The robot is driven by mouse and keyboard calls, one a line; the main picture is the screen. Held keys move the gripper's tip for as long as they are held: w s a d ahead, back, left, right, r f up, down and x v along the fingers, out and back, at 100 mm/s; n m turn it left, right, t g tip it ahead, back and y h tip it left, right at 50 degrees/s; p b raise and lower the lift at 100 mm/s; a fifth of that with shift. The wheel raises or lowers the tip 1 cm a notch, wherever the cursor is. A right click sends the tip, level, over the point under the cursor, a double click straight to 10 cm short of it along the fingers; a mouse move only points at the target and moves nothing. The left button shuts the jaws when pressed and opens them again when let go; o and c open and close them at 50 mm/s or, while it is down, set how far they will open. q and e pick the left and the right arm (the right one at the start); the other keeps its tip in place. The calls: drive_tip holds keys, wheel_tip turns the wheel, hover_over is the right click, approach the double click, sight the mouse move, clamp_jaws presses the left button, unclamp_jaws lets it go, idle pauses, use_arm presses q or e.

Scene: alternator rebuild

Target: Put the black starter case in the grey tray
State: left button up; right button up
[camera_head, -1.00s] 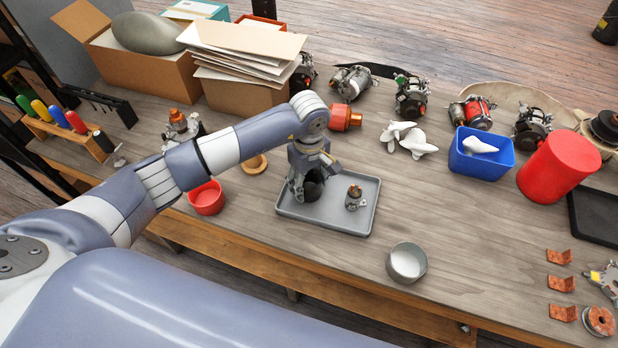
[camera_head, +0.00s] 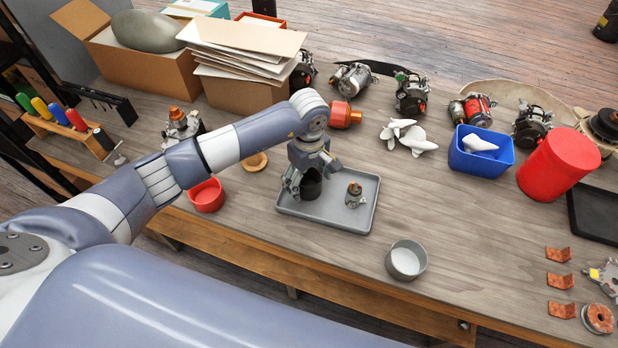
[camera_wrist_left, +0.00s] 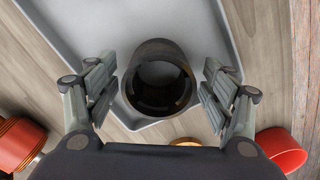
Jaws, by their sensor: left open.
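The black starter case (camera_head: 311,187) is a short open cylinder. It stands upright in the left part of the grey tray (camera_head: 340,222), and the case also shows in the left wrist view (camera_wrist_left: 158,60) on the floor of the tray (camera_wrist_left: 125,22). My left gripper (camera_head: 308,188) is right above the case. In the left wrist view its open fingers (camera_wrist_left: 158,92) are on either side of the case, with a gap on each side. The fingers partly hide the case in the head view. My right gripper is in neither view.
A small metal part with an orange top (camera_head: 354,194) stands in the tray, right of the case. A red bowl (camera_head: 207,196) is left of the tray, and a grey bowl (camera_head: 406,260) is in front right. An orange-red part (camera_head: 345,115) lies behind.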

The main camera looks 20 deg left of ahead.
use_arm(q)
wheel_tip(320, 180, up, 12)
drive_tip(key=b, duration=0.3)
idle(0.3)
